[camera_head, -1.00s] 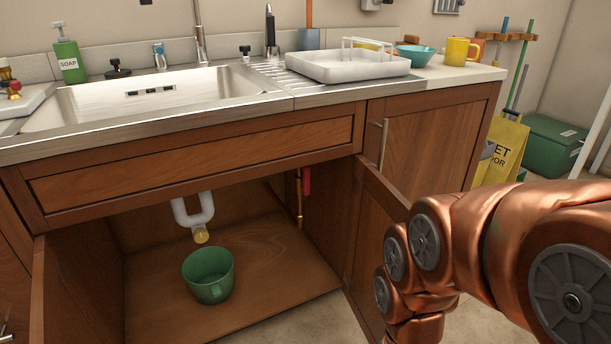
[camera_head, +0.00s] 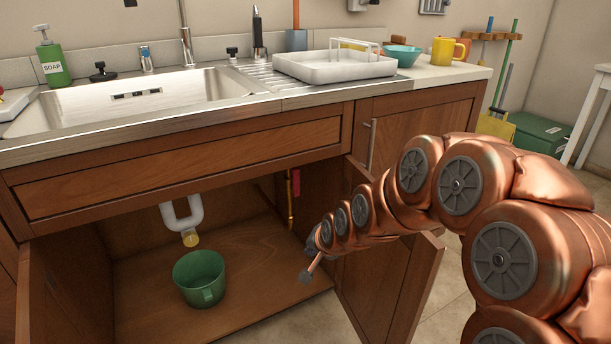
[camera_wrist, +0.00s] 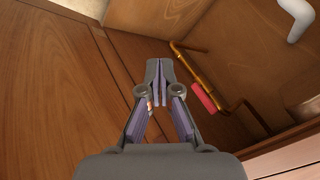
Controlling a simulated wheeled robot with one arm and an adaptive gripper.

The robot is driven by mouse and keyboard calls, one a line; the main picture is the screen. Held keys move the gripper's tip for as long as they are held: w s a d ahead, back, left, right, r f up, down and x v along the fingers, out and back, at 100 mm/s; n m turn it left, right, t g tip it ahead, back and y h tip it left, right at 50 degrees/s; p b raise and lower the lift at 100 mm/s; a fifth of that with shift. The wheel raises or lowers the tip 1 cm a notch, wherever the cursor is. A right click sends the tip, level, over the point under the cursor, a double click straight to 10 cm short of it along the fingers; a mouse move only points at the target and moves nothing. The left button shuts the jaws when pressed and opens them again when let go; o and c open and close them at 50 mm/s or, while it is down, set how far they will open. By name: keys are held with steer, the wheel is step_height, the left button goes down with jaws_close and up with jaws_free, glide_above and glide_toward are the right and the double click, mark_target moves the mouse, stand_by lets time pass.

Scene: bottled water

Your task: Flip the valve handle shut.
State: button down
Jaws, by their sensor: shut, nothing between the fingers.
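The red valve handle (camera_head: 296,183) hangs on a brass pipe (camera_head: 290,208) at the right inside wall of the open sink cabinet. In the wrist view the handle (camera_wrist: 204,98) lies right of my fingers, roughly parallel to the pipe (camera_wrist: 190,60) beside it. My gripper (camera_wrist: 159,82) is shut and empty, its fingertips together. It is apart from the handle, with a visible gap. In the head view the end of my arm is by the cabinet opening, below and slightly right of the handle; the fingers are hard to make out there.
The open right cabinet door (camera_head: 390,285) stands under and behind my arm. A green bucket (camera_head: 200,278) sits on the cabinet floor below a white drain pipe (camera_head: 183,215). The countertop above carries a white dish tray (camera_head: 335,68). The cabinet floor near the pipe is clear.

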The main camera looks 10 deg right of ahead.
mark_target(296, 182)
steer(key=w+d+r+m+t+h, duration=0.1)
steer(key=w+d+m+t, duration=0.3)
steer(key=w, duration=0.6)
steer(key=w+d+r+m+t+h, duration=0.1)
steer(key=w+d+r+m+t, duration=0.2)
steer(key=w+m+t, duration=0.3)
steer(key=w+m, duration=0.1)
steer(key=w, duration=0.3)
steer(key=shift+w+d+t+h, duration=0.2)
steer(key=shift+d+t+h, duration=0.1)
steer(key=shift+d, duration=0.05)
steer(key=shift+w, duration=0.1)
steer(key=w+a+b, duration=0.3)
steer(key=w+b, duration=0.2)
steer(key=w, duration=0.3)
steer(key=shift+w+a, duration=0.25)
steer(key=shift+a, duration=0.05)
steer(key=shift+a, duration=0.1)
